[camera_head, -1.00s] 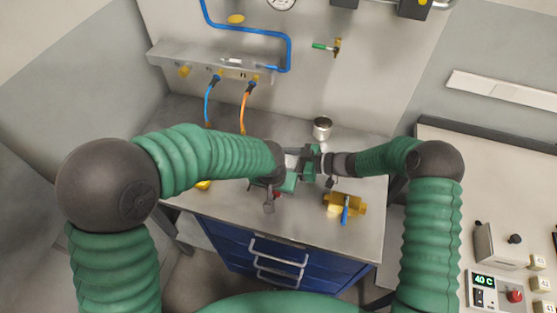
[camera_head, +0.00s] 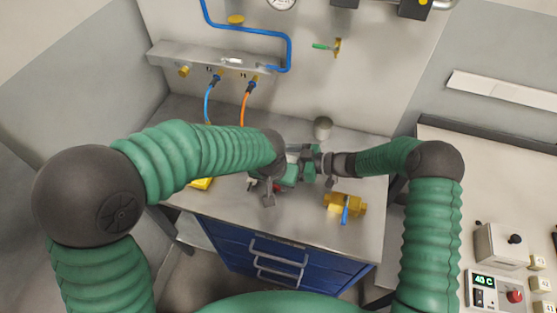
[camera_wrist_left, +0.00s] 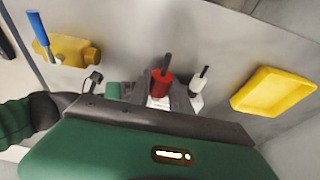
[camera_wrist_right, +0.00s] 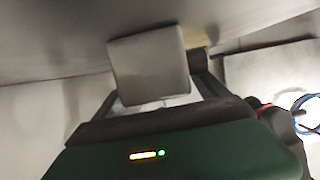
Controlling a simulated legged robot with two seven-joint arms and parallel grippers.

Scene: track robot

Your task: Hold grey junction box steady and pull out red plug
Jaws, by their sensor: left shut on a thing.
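The red plug (camera_wrist_left: 160,85) stands up with a dark stem in the left wrist view, centred between the finger ends of my left gripper (camera_head: 277,180), which is shut on it. The grey junction box (camera_wrist_right: 150,68) shows as a rounded square block in the right wrist view. The fingers of my right gripper (camera_wrist_right: 160,88) lie along both its sides, shut on it; finger contact is partly hidden. In the head view the two grippers meet closely and hide most of the box.
A yellow valve with a blue handle (camera_head: 345,204) lies near the bench's front right. A yellow tray (camera_wrist_left: 272,92) is on the other side. A metal cup (camera_head: 322,128) stands behind the grippers. Blue and orange hoses (camera_head: 245,103) hang at the back left.

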